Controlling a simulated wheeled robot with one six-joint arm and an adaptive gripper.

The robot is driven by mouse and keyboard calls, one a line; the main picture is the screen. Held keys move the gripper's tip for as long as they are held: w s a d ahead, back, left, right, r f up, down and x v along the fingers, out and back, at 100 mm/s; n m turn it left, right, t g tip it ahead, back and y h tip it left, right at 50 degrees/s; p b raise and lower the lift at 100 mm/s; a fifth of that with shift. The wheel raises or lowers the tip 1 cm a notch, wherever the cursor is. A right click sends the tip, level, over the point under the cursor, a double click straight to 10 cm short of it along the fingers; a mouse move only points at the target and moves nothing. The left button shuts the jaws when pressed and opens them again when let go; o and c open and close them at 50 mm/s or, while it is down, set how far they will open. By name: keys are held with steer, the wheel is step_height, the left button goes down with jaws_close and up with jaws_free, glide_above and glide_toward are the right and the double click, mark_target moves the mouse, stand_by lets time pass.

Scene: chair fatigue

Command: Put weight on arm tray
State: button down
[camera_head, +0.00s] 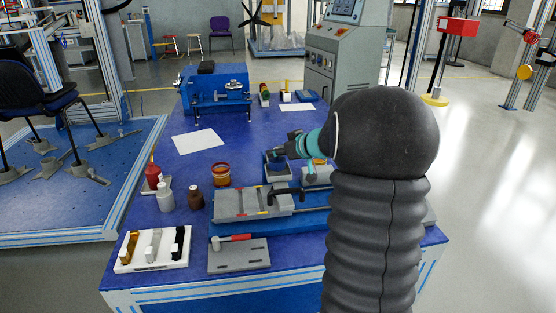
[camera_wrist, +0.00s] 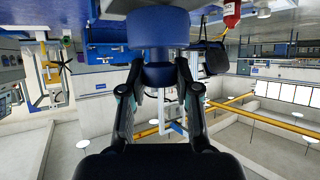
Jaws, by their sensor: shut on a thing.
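The weight (camera_wrist: 158,30) is a dark blue, round piece with a narrower knob in the wrist view. My gripper (camera_wrist: 160,72) has its two black fingers on either side of the knob and is shut on it. In the head view my gripper (camera_head: 283,151) is over the right part of the blue table, above a small blue square holder (camera_head: 277,172); the weight is small and partly hidden there. I cannot tell whether the weight touches the holder. I cannot pick out the arm tray for sure in either view.
The blue table (camera_head: 150,220) holds a grey fixture (camera_head: 240,204), bottles (camera_head: 166,197), an orange-brown container (camera_head: 221,174), a hammer (camera_head: 232,239) and a blue machine (camera_head: 214,95). A black chair (camera_head: 30,100) stands on a blue platform (camera_head: 110,190) at left. Open floor lies right.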

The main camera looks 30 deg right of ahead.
steer(key=shift+f, duration=1.05)
steer(key=shift+f, duration=0.1)
steer(key=c, duration=0.8)
jaws_free()
steer(key=shift+f, duration=0.1)
steer(key=shift+c, duration=0.2)
